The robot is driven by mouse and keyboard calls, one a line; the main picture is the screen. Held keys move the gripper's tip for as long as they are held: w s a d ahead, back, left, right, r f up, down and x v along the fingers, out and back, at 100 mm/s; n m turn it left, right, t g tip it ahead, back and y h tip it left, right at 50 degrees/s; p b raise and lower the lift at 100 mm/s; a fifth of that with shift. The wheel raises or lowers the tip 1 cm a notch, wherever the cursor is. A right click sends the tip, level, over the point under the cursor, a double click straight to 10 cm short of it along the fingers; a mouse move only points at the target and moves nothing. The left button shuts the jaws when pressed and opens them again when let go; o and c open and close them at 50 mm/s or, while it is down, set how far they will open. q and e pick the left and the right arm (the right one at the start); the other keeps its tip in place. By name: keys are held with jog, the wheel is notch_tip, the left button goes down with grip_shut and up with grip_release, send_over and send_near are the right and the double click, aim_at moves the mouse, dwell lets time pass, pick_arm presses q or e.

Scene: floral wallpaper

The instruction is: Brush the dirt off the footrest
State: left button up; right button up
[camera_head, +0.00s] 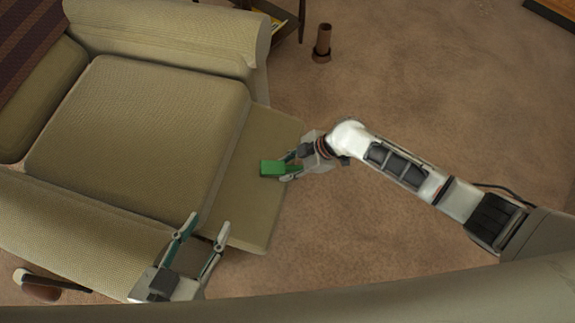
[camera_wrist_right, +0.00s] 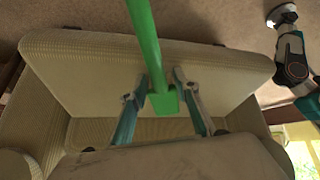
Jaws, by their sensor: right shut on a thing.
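The footrest (camera_head: 262,135) is the tan panel sticking out from the armchair's front; it also shows in the right wrist view (camera_wrist_right: 85,75). I cannot make out any dirt on it. My right gripper (camera_head: 285,168) is shut on a green brush (camera_head: 271,168) at the footrest's outer edge. In the right wrist view, the brush's long green handle (camera_wrist_right: 145,40) passes between the fingers (camera_wrist_right: 160,90). I cannot tell whether the brush touches the footrest. My left gripper (camera_head: 208,222) is open and empty, beside the footrest's lower inner corner, over the chair's lower front.
The armchair seat (camera_head: 140,130) and two padded arms (camera_head: 180,35) lie to the left. A brown cylindrical object (camera_head: 322,43) stands on the carpet at the top. The carpet (camera_head: 450,110) right of the footrest is mostly clear.

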jog(key=shift+w+d+r+p, duration=0.1)
jog(key=shift+r+p, duration=0.2)
jog(key=shift+r, duration=0.3)
jog(key=shift+w+d+r+p, duration=0.1)
jog(key=shift+r+p, duration=0.15)
jog(key=shift+r, duration=0.35)
jog(key=shift+d+r+p, duration=0.2)
jog(key=shift+r+p, duration=0.3)
jog(key=shift+r, duration=0.4)
jog(key=shift+s+d+r+p, duration=0.1)
jog(key=shift+r+p, duration=0.2)
jog(key=shift+r, duration=0.25)
jog(key=shift+s+d+r+p, duration=0.1)
jog(key=shift+r+p, duration=0.2)
jog(key=shift+r, duration=0.2)
pick_arm(q)
notch_tip(320, 180, up, 7)
jog(key=w+t, duration=0.1)
jog(key=w, duration=0.2)
jog(key=shift+t, duration=0.3)
pick_arm(e)
jog(key=shift+s+f, duration=0.1)
